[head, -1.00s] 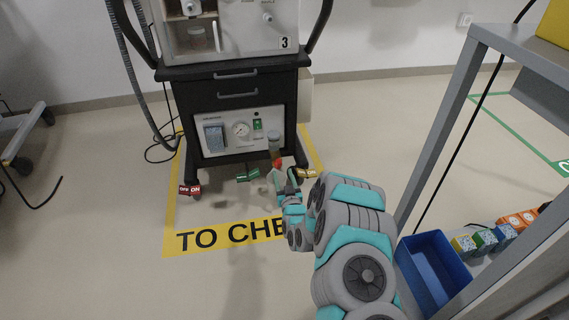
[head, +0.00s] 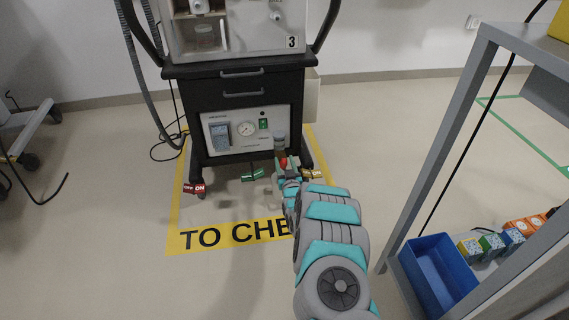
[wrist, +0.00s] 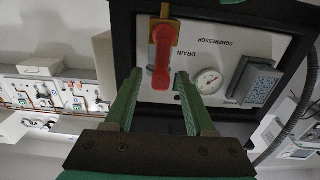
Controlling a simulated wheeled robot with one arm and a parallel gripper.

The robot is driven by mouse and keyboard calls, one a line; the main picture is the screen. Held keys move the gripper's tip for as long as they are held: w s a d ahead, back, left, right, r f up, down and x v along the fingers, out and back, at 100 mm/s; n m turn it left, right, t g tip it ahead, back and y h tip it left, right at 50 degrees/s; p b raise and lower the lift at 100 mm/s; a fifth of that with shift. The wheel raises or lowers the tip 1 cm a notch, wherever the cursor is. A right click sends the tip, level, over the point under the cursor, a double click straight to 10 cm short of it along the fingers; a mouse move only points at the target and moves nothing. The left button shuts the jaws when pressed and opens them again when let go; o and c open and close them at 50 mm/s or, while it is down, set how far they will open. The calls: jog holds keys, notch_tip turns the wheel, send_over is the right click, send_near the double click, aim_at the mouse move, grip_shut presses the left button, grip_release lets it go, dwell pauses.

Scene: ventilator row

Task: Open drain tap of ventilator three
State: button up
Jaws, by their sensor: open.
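Ventilator three (head: 240,45) stands ahead with the label "3" on its upper body. Its compressor panel (head: 225,142) carries a gauge and, at the right, a drain bowl (head: 280,141) with the red drain tap (head: 284,161) below it. In the wrist view, upside down, the drain tap's red lever (wrist: 160,68) runs from a yellow body (wrist: 164,27) toward me. My gripper (wrist: 159,76) is open; its green fingers lie either side of the lever's end in the picture, with gaps. I cannot tell the depth between them. In the head view my gripper (head: 285,172) partly hides the tap.
Red and green pedal tags show at the cart's foot, such as the green one (head: 252,174). Yellow floor tape (head: 205,238) frames the cart. A grey shelf (head: 440,150) with a blue bin (head: 437,270) stands close on the right.

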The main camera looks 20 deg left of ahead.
grip_shut()
dwell(0.5)
